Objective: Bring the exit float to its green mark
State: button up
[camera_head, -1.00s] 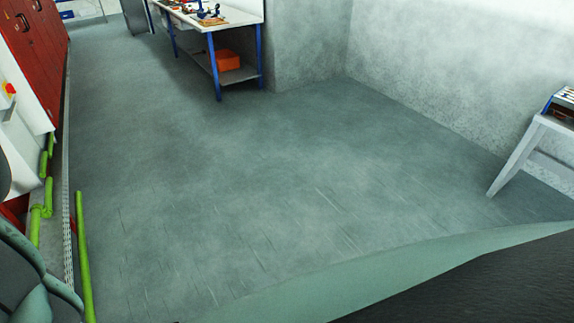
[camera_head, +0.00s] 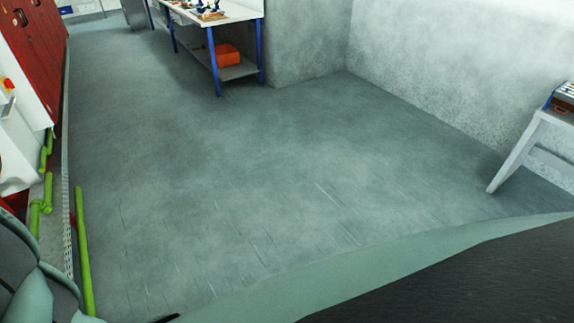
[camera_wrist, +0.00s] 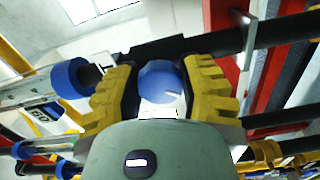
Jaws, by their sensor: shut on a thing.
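In the wrist view, my gripper (camera_wrist: 160,88) has yellow stepped fingers with dark pads. It is shut on a blue round knob (camera_wrist: 158,70) with a small white line on its face. I cannot tell for sure whether this knob is the exit float. The lower part of the knob's surroundings is hidden by my gripper's body. No green mark can be made out in the wrist view. The head view does not show my gripper or the knob.
In the wrist view, a blue cylinder (camera_wrist: 68,80) is left of my fingers and a red panel (camera_wrist: 222,20) is at upper right. In the head view, green pipes (camera_head: 82,250) and red cabinets (camera_head: 35,50) stand left. A workbench (camera_head: 225,12) stands behind clear floor.

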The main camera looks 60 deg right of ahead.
jog(key=shift+f+m, duration=0.1)
jog(key=shift+m, duration=0.8)
jog(key=o, duration=1.2)
jog(key=shift+d, duration=0.1)
jog(key=v, duration=1.1)
jog(key=shift+d, duration=0.4)
jog(key=shift+o, duration=0.3)
jog(key=shift+s, duration=0.1)
